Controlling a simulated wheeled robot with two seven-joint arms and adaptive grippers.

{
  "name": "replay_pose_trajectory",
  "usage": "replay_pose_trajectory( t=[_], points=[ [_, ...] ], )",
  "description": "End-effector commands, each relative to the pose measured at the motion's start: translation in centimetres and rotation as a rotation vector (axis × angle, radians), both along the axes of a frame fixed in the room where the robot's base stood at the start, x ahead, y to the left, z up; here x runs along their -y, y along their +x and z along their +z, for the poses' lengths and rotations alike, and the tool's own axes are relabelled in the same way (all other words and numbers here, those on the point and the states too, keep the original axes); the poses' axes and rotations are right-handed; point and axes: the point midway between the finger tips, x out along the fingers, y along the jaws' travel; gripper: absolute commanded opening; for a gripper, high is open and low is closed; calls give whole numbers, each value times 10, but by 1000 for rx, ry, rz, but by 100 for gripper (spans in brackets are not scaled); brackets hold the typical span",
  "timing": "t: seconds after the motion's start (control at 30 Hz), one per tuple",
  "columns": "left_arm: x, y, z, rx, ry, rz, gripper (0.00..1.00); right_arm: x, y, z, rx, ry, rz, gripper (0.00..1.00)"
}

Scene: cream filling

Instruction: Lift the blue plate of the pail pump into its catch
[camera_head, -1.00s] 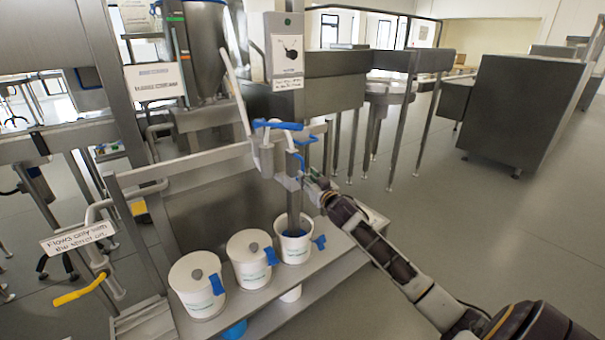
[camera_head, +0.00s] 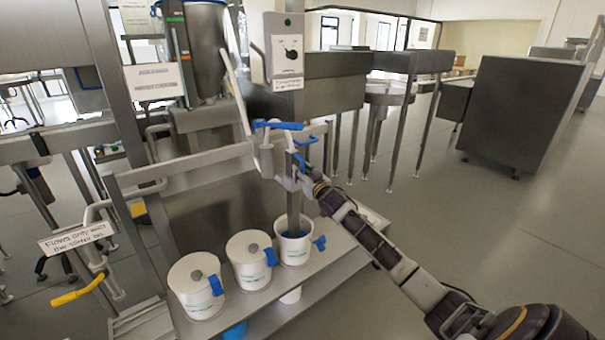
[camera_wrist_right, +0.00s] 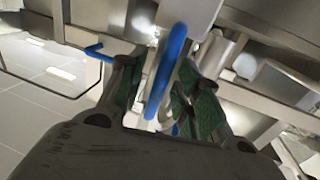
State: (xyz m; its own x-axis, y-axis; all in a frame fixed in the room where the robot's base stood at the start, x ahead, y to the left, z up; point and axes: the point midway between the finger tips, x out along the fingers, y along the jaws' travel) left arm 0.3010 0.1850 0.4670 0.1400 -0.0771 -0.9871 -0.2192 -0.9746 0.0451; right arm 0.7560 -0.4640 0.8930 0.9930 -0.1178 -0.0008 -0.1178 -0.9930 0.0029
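The pail pump stands at the center in the head view, with a grey column (camera_head: 294,207) going down into the right-hand white pail (camera_head: 294,251). A blue handle (camera_head: 303,160) sits on the column's upper part. My right gripper (camera_head: 306,177) is at the pump beside this handle. In the right wrist view, its green-padded fingers (camera_wrist_right: 162,90) stand either side of a blue loop (camera_wrist_right: 170,65), apparently with a gap at the left finger. My left gripper is not in view. The catch cannot be made out.
Two lidded white pails (camera_head: 197,288) (camera_head: 249,262) stand left of the open one on a steel shelf (camera_head: 262,291). A blue lever (camera_head: 277,125) is above the pump. A yellow-handled valve (camera_head: 77,291) is at the left. The floor at the right is clear.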

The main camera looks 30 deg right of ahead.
Motion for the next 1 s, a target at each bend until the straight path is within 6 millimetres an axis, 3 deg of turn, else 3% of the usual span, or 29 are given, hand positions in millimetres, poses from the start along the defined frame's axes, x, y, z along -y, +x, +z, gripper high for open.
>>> replay_pose_trajectory(
  t=[0.23,0.5,1.0],
  points=[
    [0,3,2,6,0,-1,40,0,0,0,0,0,0,32],
    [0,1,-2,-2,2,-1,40,0,0,0,0,0,0,0],
    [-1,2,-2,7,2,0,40,0,0,3,0,0,0,0]
  ],
)
